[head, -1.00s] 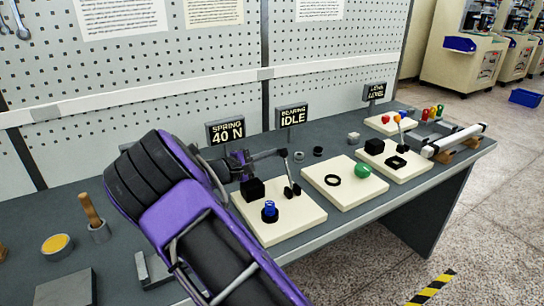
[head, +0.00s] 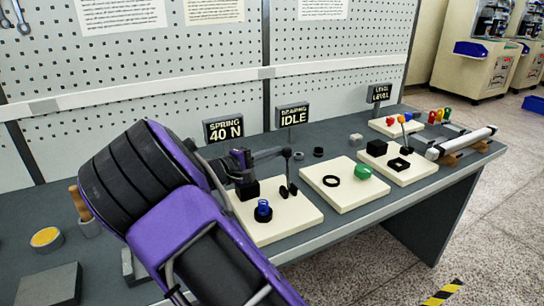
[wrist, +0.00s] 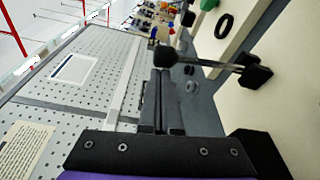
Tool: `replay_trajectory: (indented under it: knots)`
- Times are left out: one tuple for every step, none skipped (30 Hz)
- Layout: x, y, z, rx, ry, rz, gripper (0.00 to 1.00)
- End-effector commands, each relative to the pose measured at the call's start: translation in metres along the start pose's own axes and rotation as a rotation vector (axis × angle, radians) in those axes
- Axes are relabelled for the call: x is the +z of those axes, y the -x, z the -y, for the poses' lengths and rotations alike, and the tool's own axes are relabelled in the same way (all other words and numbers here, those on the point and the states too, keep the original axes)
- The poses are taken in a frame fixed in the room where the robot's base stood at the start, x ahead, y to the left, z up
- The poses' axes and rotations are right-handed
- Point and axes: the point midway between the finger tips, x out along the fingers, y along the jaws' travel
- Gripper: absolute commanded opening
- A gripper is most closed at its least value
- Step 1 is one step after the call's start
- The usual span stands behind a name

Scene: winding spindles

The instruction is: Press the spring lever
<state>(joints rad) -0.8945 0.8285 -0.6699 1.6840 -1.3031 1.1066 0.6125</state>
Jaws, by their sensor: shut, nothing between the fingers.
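The spring lever (head: 288,172) is a thin upright rod with a black knob, set in a black pivot on the cream spring board (head: 265,231). In the wrist view its black knob (wrist: 166,57) lies just beyond my fingertips, and its rod runs right to the black pivot (wrist: 255,75). My gripper (head: 279,152) is shut and empty, at knob height and beside the knob. It shows in the wrist view (wrist: 161,73) with both fingers together. I cannot tell whether the tips touch the knob. The sign (head: 224,130) behind reads SPRING 40 N.
A black block (head: 247,190) and a blue spindle (head: 263,210) stand on the same board. To the right are a board with a black ring (head: 331,181) and green knob (head: 363,172), and a bearing sign (head: 293,116) reading IDLE. The bench's front left holds a grey block (head: 48,286).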

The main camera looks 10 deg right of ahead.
Motion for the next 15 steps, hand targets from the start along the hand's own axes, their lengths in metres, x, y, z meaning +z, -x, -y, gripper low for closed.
replay_trajectory:
  knots:
    - [0.007, 0.001, 0.001, -0.001, 0.0, 0.002, 0.0]
    - [0.01, 0.002, 0.001, -0.001, 0.001, 0.002, 0.0]
    - [0.014, 0.003, 0.0, 0.0, 0.0, 0.002, 0.0]
    - [0.018, 0.004, 0.001, -0.001, 0.001, 0.002, 0.0]
    - [0.021, 0.004, 0.001, -0.001, 0.001, 0.002, 0.0]
    - [0.025, 0.005, 0.002, -0.001, 0.001, 0.002, 0.0]
    - [0.028, 0.006, 0.002, -0.001, 0.002, 0.002, 0.0]
    - [0.031, 0.006, 0.003, -0.001, 0.001, 0.001, 0.0]
    - [0.035, 0.007, 0.004, -0.001, 0.001, 0.001, 0.0]
    - [0.037, 0.008, 0.004, -0.001, 0.001, 0.001, 0.0]
    - [0.04, 0.009, 0.005, -0.001, 0.001, 0.001, 0.0]
    - [0.043, 0.009, 0.007, -0.001, 0.002, 0.001, 0.0]
    - [0.045, 0.01, 0.007, -0.001, 0.001, 0.001, 0.0]
    - [0.047, 0.011, 0.008, -0.001, 0.001, 0.001, 0.0]
    - [0.05, 0.011, 0.009, 0.0, 0.001, 0.001, 0.0]
